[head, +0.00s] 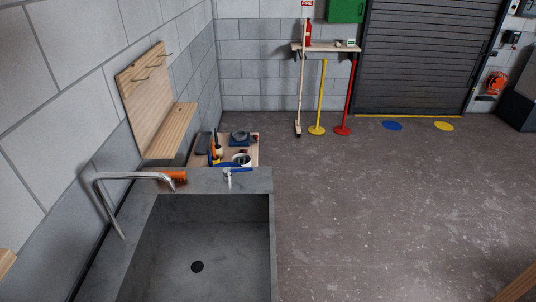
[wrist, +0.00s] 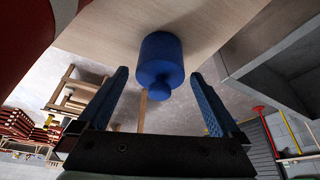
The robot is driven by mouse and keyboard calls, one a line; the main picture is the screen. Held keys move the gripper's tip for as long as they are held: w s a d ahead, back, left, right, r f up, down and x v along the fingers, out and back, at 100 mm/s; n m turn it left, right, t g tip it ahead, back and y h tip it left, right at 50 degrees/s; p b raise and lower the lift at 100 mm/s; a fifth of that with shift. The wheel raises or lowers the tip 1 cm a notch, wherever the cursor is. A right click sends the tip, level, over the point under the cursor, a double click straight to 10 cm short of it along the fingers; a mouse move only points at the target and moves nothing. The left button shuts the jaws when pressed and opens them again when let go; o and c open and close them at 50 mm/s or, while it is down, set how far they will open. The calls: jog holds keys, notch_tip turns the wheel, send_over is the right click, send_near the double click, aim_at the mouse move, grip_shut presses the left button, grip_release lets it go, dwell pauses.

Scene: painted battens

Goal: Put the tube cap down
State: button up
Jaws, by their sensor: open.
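A blue cylinder with a round knob (wrist: 160,65), which looks like the tube cap, is in the wrist view against a pale wooden surface (wrist: 105,28). It appears to stand on this surface, with the knob towards my gripper. My gripper (wrist: 165,92) is open, with one blue finger on each side of the knob end and a visible gap to each. The wrist view is upside down relative to the room. I cannot make out my gripper in the head view, nor single out the cap there.
In the head view a grey sink (head: 205,255) with a curved tap (head: 130,176) fills the front left. Beyond it is a wooden top (head: 254,152) crowded with small items. Open floor lies right.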

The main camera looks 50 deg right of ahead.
jog(key=p+v, duration=0.2)
jog(key=v, duration=0.9)
jog(key=shift+a, duration=0.1)
